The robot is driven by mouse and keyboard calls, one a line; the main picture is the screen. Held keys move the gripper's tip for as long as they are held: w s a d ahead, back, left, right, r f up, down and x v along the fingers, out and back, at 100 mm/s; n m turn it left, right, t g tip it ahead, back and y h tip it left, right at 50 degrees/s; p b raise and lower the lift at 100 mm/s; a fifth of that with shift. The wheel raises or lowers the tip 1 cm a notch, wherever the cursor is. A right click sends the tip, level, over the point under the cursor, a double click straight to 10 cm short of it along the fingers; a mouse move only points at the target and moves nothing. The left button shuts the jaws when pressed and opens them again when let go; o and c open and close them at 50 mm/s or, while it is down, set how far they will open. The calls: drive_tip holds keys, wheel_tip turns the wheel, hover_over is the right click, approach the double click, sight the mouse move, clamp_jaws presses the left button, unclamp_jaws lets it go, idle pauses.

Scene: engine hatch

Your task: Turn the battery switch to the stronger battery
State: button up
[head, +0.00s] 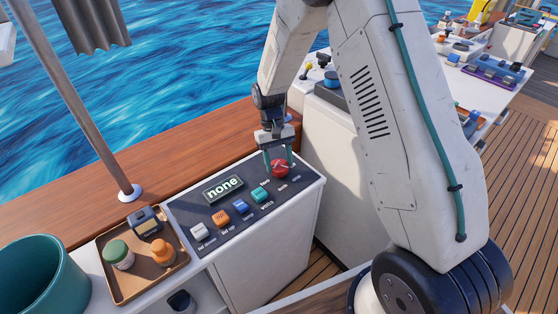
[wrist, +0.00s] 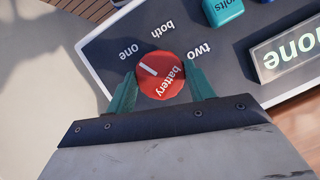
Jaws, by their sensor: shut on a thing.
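The battery switch is a round red knob (head: 281,168) at the right end of the dark panel (head: 180,203). In the wrist view the knob (wrist: 160,82) bears the word "battery" and a short white line. The line points to the upper left, roughly toward the label "one" (wrist: 128,50). The labels "both" (wrist: 162,32) and "two" (wrist: 199,49) stand around it. My gripper (head: 279,160) is shut on the knob, a teal finger on each side, also in the wrist view (wrist: 161,78). The display (head: 222,188) reads "none".
White, orange, blue and teal buttons (head: 260,195) line the panel; the teal one is marked "volts" in the wrist view (wrist: 222,10). A brown tray (head: 121,285) with small items and a teal pot (head: 42,282) stand at left. A metal pole (head: 83,110) rises nearby.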

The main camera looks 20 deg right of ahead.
sight(279, 164)
drive_tip(key=shift+w+n, duration=0.1)
drive_tip(key=shift+n, duration=0.2)
drive_tip(key=o, duration=1)
drive_tip(key=v, duration=0.8)
drive_tip(key=shift+a, duration=0.15)
drive_tip(key=shift+f, duration=0.1)
drive_tip(key=s, duration=0.3)
drive_tip(key=shift+s+g, duration=0.3)
drive_tip(key=s+d+r+t, duration=0.1)
drive_tip(key=s+r+t, duration=0.1)
drive_tip(key=s+r, duration=0.5)
drive_tip(key=s+d+r+t, duration=0.1)
drive_tip(key=s+r+t, duration=0.1)
drive_tip(key=s+r, duration=0.6)
drive_tip(key=s+d+r+t, duration=0.1)
drive_tip(key=s+r+t, duration=0.1)
drive_tip(key=s+r, duration=0.6)
drive_tip(key=shift+s+d, duration=0.1)
drive_tip(key=shift+s, duration=1.75)
drive_tip(key=shift+s+d, duration=0.15)
drive_tip(key=shift+s, duration=1.65)
